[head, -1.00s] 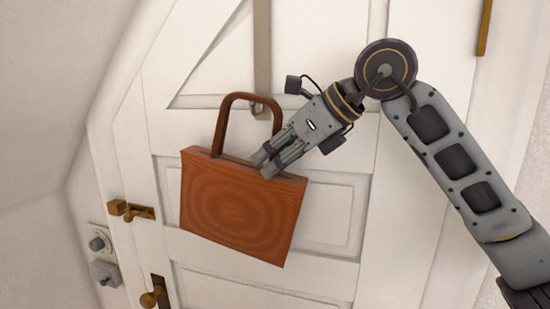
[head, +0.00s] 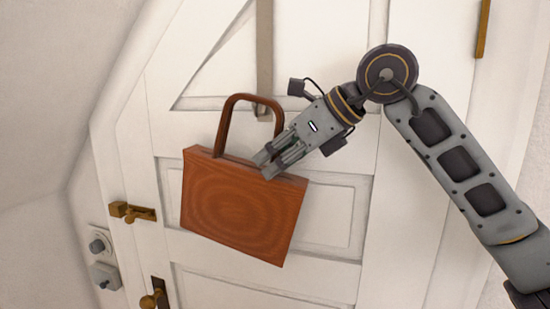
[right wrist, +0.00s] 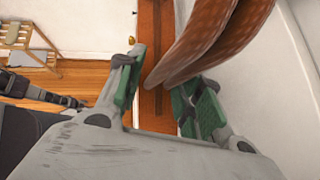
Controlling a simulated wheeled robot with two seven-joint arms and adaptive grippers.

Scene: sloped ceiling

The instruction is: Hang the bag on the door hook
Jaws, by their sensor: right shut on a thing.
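The reddish-brown bag (head: 240,212) hangs slightly tilted in front of the white door, its stiff arched handle (head: 222,125) upward. The door hook is the lower end of a grey metal strip (head: 264,50) on the door. That end shows inside the handle's arch; I cannot tell whether they touch. My left gripper is out of view.
The white panelled door (head: 335,215) fills the area behind the bag. A brass latch (head: 133,212) and a brass knob (head: 150,300) are at its left, near grey wall switches (head: 104,276). A wooden rack (right wrist: 22,48) stands on the floor in the right wrist view.

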